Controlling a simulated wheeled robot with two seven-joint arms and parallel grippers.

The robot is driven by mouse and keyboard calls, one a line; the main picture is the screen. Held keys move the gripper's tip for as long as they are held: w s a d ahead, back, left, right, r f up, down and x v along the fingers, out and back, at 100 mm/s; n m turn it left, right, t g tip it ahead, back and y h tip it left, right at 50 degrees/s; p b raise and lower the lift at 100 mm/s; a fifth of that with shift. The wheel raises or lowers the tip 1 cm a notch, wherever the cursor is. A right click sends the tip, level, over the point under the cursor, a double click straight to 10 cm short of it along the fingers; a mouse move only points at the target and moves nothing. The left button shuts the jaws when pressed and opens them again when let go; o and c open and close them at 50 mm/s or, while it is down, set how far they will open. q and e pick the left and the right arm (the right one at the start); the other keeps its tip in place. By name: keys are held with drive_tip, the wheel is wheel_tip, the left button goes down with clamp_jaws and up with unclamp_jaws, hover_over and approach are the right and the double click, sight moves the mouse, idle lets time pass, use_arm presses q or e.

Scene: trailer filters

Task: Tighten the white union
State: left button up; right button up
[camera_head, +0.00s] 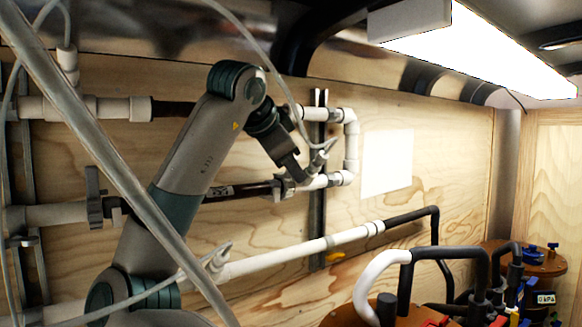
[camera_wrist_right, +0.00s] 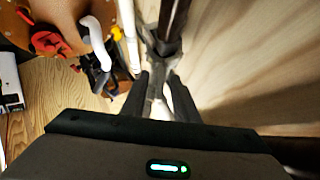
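My right gripper (camera_head: 300,172) is dark and points down at the end of my grey arm, at the middle pipe run on the plywood wall. White fittings (camera_head: 317,182) on that run sit just right of the fingers, near the white elbow; I cannot tell for sure which is the union. In the wrist view my two dark fingers (camera_wrist_right: 160,92) stand apart, with a pale grey piece between their tips. I cannot tell whether they press on it. The fingers hide part of the fitting. My left gripper is not in view.
Filter drums with black hoses (camera_head: 405,275) stand at lower right. A thin grey bar (camera_head: 110,150) crosses the left foreground. A blank white sheet (camera_head: 387,162) hangs right of the gripper.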

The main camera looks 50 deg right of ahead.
drive_tip(key=b+v, duration=0.5)
drive_tip(key=v, duration=1.2)
drive_tip(key=shift+a+b, duration=0.2)
drive_tip(key=shift+b, duration=0.2)
